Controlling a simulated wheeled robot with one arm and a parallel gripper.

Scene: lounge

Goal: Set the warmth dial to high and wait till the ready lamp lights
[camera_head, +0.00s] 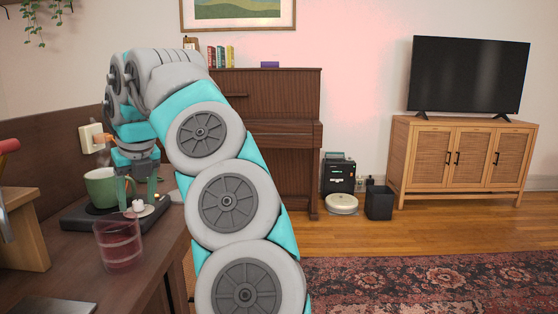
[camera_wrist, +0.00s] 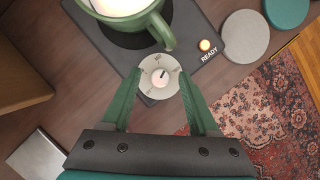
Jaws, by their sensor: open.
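The black mug warmer (camera_head: 75,219) lies on the wooden counter, with a green mug (camera_head: 100,186) standing on its plate. The mug also shows at the top of the wrist view (camera_wrist: 122,22). The pale round warmth dial (camera_wrist: 160,77) is on the warmer beside the mug. A dark pointer mark on its knob points up and slightly right; the small labels around it are too blurred to read. The lamp marked READY (camera_wrist: 204,45) glows amber with a bright centre. My gripper (camera_wrist: 160,75) is open, its green fingers on either side of the dial; contact cannot be told.
A glass of red drink (camera_head: 118,246) stands in front of the warmer. A wooden block (camera_head: 25,226) is at the left. A grey coaster (camera_wrist: 245,36) and a teal one (camera_wrist: 287,12) lie right of the warmer. A wall socket (camera_head: 92,138) is behind the mug.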

